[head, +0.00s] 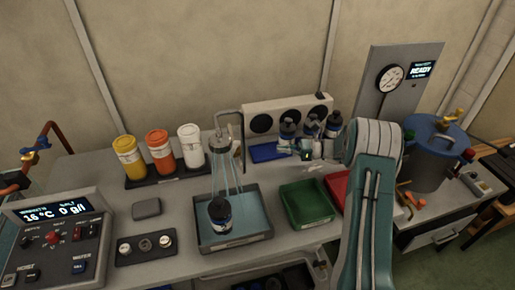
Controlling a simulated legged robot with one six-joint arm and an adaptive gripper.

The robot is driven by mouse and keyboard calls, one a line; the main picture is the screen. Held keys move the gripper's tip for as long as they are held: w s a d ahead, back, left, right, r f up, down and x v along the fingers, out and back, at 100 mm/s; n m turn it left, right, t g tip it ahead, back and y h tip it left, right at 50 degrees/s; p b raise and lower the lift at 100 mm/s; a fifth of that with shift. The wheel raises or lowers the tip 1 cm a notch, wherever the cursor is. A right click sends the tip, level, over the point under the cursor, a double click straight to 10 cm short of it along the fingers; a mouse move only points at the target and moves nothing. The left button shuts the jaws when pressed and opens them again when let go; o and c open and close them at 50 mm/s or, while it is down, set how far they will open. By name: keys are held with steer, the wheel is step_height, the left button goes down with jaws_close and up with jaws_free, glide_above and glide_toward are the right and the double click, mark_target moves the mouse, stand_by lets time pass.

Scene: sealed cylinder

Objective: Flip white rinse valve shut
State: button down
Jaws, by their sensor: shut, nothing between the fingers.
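A grey rinse head (220,142) on a bent metal pipe (229,112) stands at the middle of the bench. Pale blue streams fall from it into a shallow blue-grey tray (262,232). A dark bottle with a blue and white label (220,215) stands upright in the tray under the streams. I cannot pick out the white rinse valve for certain. My teal and grey arm rises at right of centre and hides part of the bench.
Yellow, orange and white containers (190,147) stand in a rack at the back left. Several dark bottles (311,127) stand at the back centre. A green tray (306,203) lies right of the rinse tray. A control panel (60,235) is at left, a blue vessel (430,155) at right.

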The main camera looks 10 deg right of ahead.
steer(key=x, duration=1.3)
steer(key=shift+a, duration=0.2)
steer(key=shift+a+m+t, duration=0.3)
steer(key=shift+m+t, duration=0.3)
steer(key=shift+t, duration=0.3)
steer(key=shift+w+a+t+h, duration=0.1)
steer(key=shift+a+t+h, duration=0.2)
steer(key=shift+a, duration=0.65)
steer(key=shift+x, duration=1.15)
steer(key=shift+w+a, duration=0.5)
steer(key=shift+w, duration=0.25)
